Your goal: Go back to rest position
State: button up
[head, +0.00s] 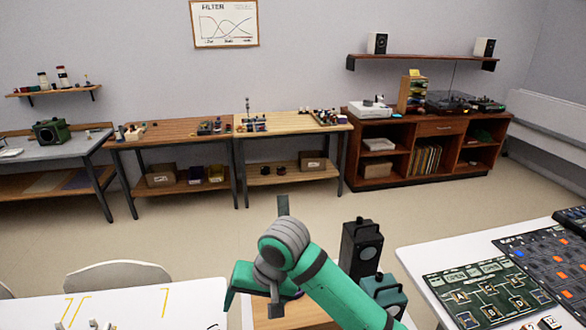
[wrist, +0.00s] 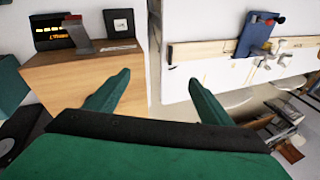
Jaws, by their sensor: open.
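My gripper (wrist: 157,92) shows in the wrist view as two green fingers set wide apart, with nothing between them. Beyond the left finger is a wooden box (wrist: 90,82), and beyond the right finger is a white table edge (wrist: 205,85). In the head view my green and grey arm is folded low in the middle, in front of a wooden surface (head: 290,315). The fingertips cannot be made out there.
On the wooden box stand a lit display (wrist: 53,35) and a black square piece (wrist: 119,23). A blue tool (wrist: 258,37) lies at a wooden strip. In the head view, a black speaker (head: 361,248) is close right of my arm; white tables flank it. Open floor (head: 180,235) lies ahead.

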jog(key=w+a+r+m+t+y, duration=0.1)
jog(key=w+a+m+t+y, duration=0.1)
jog(key=a+t+y, duration=1.05)
jog(key=s+d+f+m+t+h, duration=0.1)
jog(key=s+d+f+m+h, duration=0.2)
jog(key=s+d+f+h, duration=0.35)
jog(key=s+d+f+m+t+h, duration=0.1)
jog(key=s+d+f+m+h, duration=0.25)
jog(key=s+f+h, duration=0.5)
jog(key=s+d+n, duration=0.4)
jog(key=s+d, duration=0.2)
jog(key=s, duration=0.4)
jog(key=s+d+n+h, duration=0.1)
jog(key=s+d+n, duration=0.3)
jog(key=s, duration=0.7)
jog(key=shift+s+d+f+g, duration=0.25)
jog(key=shift+d+f+g, duration=0.1)
jog(key=shift+d, duration=0.7)
